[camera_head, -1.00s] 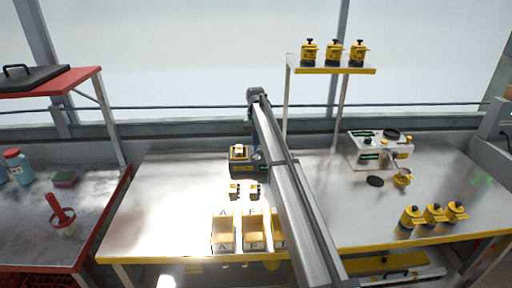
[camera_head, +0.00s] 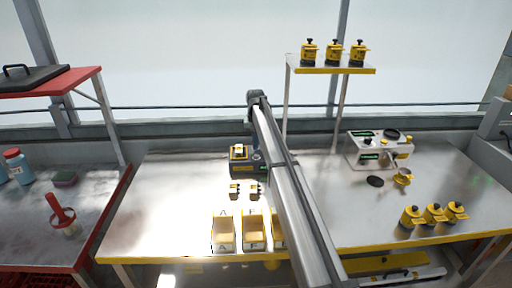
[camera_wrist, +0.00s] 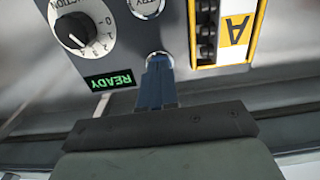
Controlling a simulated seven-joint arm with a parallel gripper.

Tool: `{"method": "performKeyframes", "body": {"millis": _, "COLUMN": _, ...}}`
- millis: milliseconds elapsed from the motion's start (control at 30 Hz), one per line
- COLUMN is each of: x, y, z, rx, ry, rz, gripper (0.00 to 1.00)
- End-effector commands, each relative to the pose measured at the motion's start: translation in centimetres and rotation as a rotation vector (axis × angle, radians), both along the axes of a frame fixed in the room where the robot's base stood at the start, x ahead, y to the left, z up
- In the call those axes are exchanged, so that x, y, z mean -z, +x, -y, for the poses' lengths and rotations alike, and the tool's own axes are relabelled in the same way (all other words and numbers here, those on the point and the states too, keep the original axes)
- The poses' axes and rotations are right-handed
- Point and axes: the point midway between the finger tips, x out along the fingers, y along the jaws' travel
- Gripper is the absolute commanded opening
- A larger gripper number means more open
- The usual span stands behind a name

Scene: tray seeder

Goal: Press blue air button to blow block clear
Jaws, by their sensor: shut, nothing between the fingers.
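The dark grey seeder unit (camera_head: 246,170) stands at the back of the steel bench, left of my arm. In the wrist view its panel shows a green READY display (camera_wrist: 109,80), a black knob on a white dial (camera_wrist: 74,30) and a yellow-framed part marked A (camera_wrist: 235,30). My gripper (camera_wrist: 158,66) is shut and empty, its blue-grey fingertips at a round metal ring (camera_wrist: 159,57) on the panel. The fingertips hide the ring's centre, so I cannot tell the button's colour or whether it is pressed. Another round silver-rimmed button (camera_wrist: 147,8) lies above it.
Several open yellow bins (camera_head: 223,247) stand at the bench's front edge. A white machine (camera_head: 366,151) and three yellow canisters (camera_head: 433,222) are on the right. The bench's left part is clear.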

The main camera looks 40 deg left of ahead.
Motion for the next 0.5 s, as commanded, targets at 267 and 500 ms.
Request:
{"method": "performKeyframes", "body": {"millis": 267, "x": -1.5, "y": 0.0, "z": 0.0, "rx": 0.000, "ry": 0.001, "rz": 0.001, "gripper": 0.00}}
{"method": "performKeyframes", "body": {"millis": 500, "x": -3.0, "y": 0.0, "z": 0.0, "rx": 0.000, "ry": 0.000, "rz": 0.000, "gripper": 0.00}}
